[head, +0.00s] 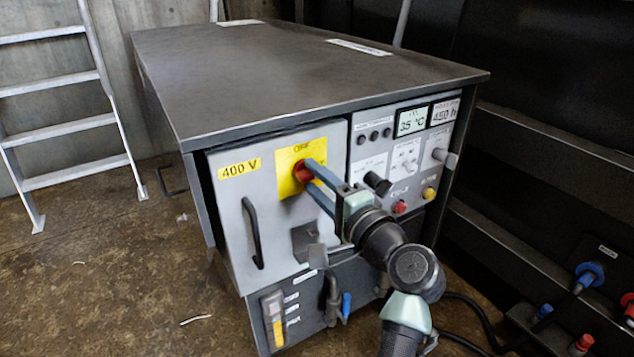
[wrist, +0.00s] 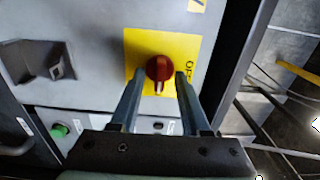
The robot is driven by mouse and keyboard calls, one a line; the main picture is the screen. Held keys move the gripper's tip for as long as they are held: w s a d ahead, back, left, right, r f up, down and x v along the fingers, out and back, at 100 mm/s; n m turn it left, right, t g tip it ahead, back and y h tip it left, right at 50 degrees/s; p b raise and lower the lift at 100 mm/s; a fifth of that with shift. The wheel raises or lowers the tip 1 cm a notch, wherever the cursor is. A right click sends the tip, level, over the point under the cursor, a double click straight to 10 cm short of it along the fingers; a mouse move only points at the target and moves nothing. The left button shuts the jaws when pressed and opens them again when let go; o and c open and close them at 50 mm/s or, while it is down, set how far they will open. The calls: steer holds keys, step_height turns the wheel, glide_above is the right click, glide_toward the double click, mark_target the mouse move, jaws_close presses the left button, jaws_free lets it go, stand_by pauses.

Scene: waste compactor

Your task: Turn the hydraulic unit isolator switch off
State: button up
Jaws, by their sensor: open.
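The word OFF stands at the top of the plate in the head view and right of the knob in the wrist view. The knob's ridge points down in the wrist view, not toward OFF. My gripper (head: 308,177) is open at the knob, one finger on each side. In the wrist view (wrist: 158,79) small gaps show between knob and fingers. A finger partly hides the plate in the head view.
The door has a black handle (head: 252,233) and a grey latch bracket (head: 306,244). A panel with gauges, lamps and knobs (head: 405,155) is right of the door. A ladder (head: 66,125) stands at left. Plugs and cables (head: 588,275) lie at lower right.

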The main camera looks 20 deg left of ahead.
steer(key=shift+c, duration=0.3)
jaws_close()
steer(key=shift+n, duration=0.4)
steer(key=n+b, duration=0.2)
steer(key=n, duration=0.1)
steer(key=shift+f+n, duration=0.15)
steer(key=shift+n, duration=0.25)
steer(key=n+b, duration=0.3)
steer(key=n, duration=0.1)
steer(key=shift+n, duration=0.3)
steer(key=n+b, duration=0.3)
steer(key=n, duration=0.1)
steer(key=n+b, duration=0.2)
steer(key=n, duration=0.2)
steer(key=shift+n+b, duration=0.3)
